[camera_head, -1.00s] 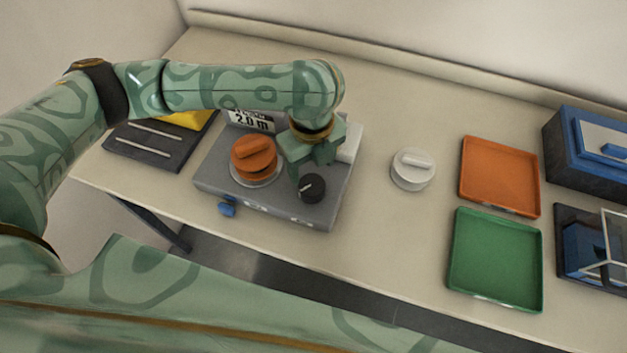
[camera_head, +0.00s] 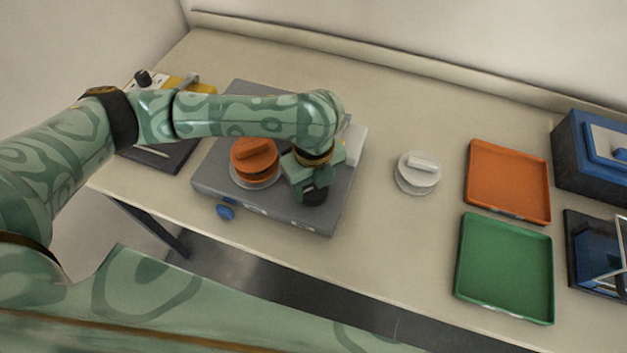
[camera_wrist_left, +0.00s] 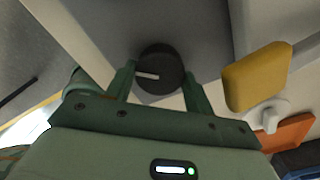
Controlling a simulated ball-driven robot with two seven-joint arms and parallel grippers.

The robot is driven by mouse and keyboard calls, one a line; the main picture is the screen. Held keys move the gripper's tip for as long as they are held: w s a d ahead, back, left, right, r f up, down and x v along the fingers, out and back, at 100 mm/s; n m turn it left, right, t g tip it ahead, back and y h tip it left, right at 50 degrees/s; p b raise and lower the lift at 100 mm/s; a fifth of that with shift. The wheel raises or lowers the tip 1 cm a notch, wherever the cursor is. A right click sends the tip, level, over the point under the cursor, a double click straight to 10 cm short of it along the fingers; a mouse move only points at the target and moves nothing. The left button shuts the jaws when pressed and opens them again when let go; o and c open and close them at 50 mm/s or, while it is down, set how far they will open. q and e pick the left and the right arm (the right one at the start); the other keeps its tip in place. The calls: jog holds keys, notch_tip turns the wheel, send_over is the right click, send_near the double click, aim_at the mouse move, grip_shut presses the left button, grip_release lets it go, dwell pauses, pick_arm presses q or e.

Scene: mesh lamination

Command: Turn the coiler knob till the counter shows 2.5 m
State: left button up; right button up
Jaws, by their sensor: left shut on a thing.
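The grey coiler (camera_head: 225,180) stands on the table, with an orange spool-like part (camera_head: 253,158) on its top. Its black knob (camera_head: 316,198) is at the front right of the top, partly covered by my left gripper (camera_head: 309,193). In the left wrist view the knob (camera_wrist_left: 159,70) sits between the two fingers of my left gripper (camera_wrist_left: 160,88), which is shut on it. A white pointer line shows on the knob. The counter is hidden behind my left arm in the head view. My right gripper is not in view.
A white round lidded piece (camera_head: 417,172) stands right of the coiler. Further right are an orange tray (camera_head: 509,181), a green tray (camera_head: 505,268) and a blue box (camera_head: 590,160). The table between coiler and trays is mostly clear.

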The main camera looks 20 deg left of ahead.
aim_at(314, 187)
pick_arm(q)
jog(key=m+p, duration=0.1)
jog(key=p, duration=0.1)
jog(key=m+p, duration=0.1)
jog(key=p, duration=0.1)
jog(key=shift+r+m, duration=0.4)
jog(key=shift+f+m+p, duration=0.15)
jog(key=shift+m+p, duration=0.15)
jog(key=shift+p, duration=0.05)
jog(key=shift+f+m, duration=0.25)
jog(key=shift+m, duration=0.05)
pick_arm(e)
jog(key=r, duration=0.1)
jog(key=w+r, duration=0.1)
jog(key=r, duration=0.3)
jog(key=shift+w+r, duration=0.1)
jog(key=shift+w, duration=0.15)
pick_arm(q)
jog(key=o, duration=0.7)
notch_tip(314, 187, up, 16)
jog(key=p, duration=0.5)
jog(key=shift+r+p, duration=0.15)
jog(key=shift+p, duration=0.2)
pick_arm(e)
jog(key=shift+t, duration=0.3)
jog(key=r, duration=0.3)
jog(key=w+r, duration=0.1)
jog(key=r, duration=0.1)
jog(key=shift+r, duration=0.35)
